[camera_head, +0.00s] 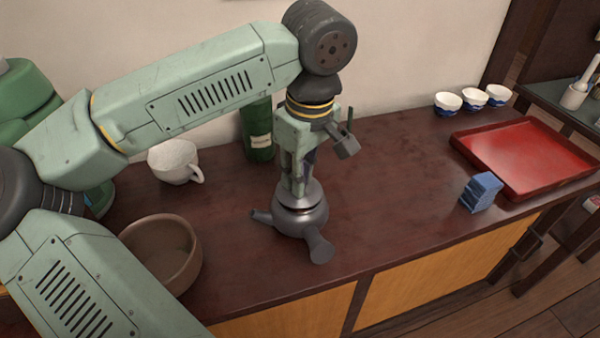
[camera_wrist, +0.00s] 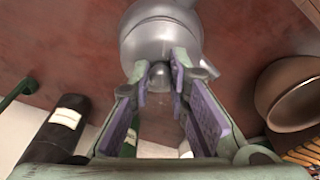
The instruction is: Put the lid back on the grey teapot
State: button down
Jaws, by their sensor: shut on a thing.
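The grey teapot (camera_head: 298,222) stands upright on the dark counter, its handle toward the front and its short spout to the left. My gripper (camera_head: 301,184) points down over it and is shut on the knob of the grey lid (camera_head: 303,194). The lid is over the teapot's opening, with a dark line between lid and body; I cannot tell whether it is seated or slightly above. In the wrist view, the knob (camera_wrist: 160,75) is between the purple finger pads, and the lid (camera_wrist: 158,43) covers much of the teapot.
A white mug (camera_head: 174,162) and a dark green canister (camera_head: 258,142) stand behind and left. A brown bowl (camera_head: 150,246) is at front left. A blue block (camera_head: 481,192), a red tray (camera_head: 530,150) and white-and-blue cups (camera_head: 448,102) are to the right. The counter between is clear.

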jog(key=c, duration=1.4)
grip_release()
jog(key=shift+c, duration=0.2)
jog(key=o, duration=0.5)
jog(key=shift+r, duration=0.15)
jog(key=shift+r+p, duration=2.35)
jog(key=shift+r, duration=1.05)
jog(key=shift+c, duration=0.7)
grip_shut()
